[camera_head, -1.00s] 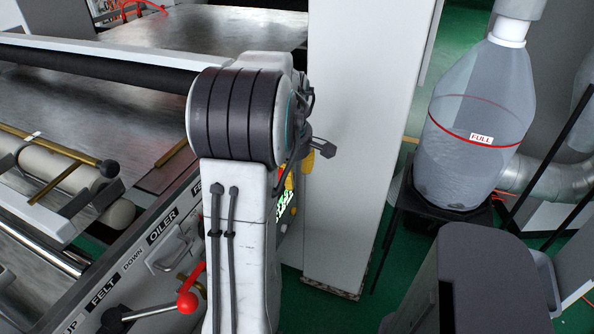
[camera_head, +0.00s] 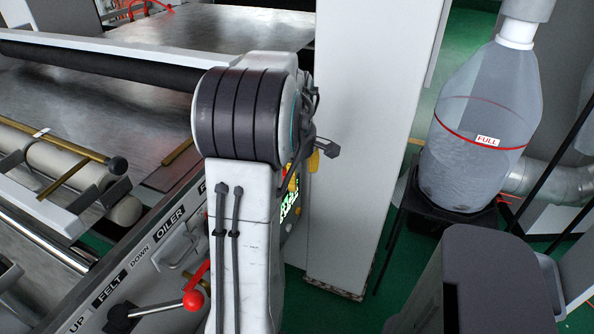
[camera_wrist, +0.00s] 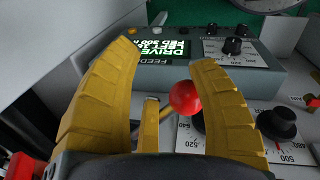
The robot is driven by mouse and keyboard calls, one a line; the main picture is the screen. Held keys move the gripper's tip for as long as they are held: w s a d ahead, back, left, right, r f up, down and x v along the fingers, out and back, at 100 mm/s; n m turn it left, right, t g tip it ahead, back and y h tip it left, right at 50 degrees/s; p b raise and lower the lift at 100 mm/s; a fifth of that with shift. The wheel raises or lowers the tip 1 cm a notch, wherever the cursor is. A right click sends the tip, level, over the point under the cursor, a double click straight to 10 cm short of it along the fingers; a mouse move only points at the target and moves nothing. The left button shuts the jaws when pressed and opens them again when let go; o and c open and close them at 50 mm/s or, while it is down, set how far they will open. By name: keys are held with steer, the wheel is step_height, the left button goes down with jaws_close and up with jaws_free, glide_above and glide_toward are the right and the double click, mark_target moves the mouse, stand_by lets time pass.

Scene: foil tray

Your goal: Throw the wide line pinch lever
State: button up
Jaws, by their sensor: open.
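In the wrist view, a lever with a red ball knob (camera_wrist: 185,97) on a brass rod stands between the fingers of my gripper (camera_wrist: 165,60), nearer the right finger. The yellow fingers are spread, and I cannot tell whether either touches it. In the head view, my arm hides most of my gripper and this lever. Another red-knobbed lever (camera_head: 193,300) with a metal rod shows at the lower left, beside a panel marked FELT and OILER. No readable label shows which one is the wide line pinch lever.
A control box with a lit green display (camera_wrist: 165,52) and a black dial (camera_wrist: 233,46) stands beyond the fingers. A black knob (camera_wrist: 277,123) sits on a scale to the right. A pale column (camera_head: 360,140) and a bottle marked FULL (camera_head: 475,125) stand right of my arm.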

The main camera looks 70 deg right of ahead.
steer(key=shift+r, duration=0.1)
steer(key=shift+w+a+r+p, duration=0.15)
steer(key=shift+w+r+p, duration=0.05)
steer(key=shift+r+p, duration=1.05)
steer(key=shift+w+a+r+p, duration=0.25)
steer(key=shift+r+p, duration=0.8)
steer(key=shift+r, duration=0.4)
steer(key=shift+w+a+r+p, duration=0.1)
steer(key=shift+w+r+p, duration=0.1)
steer(key=shift+r+p, duration=1.05)
steer(key=shift+r, duration=0.1)
step_height(320, 180, up, 12)
steer(key=a, duration=0.2)
steer(key=shift+s, duration=0.2)
steer(key=shift+a, duration=0.1)
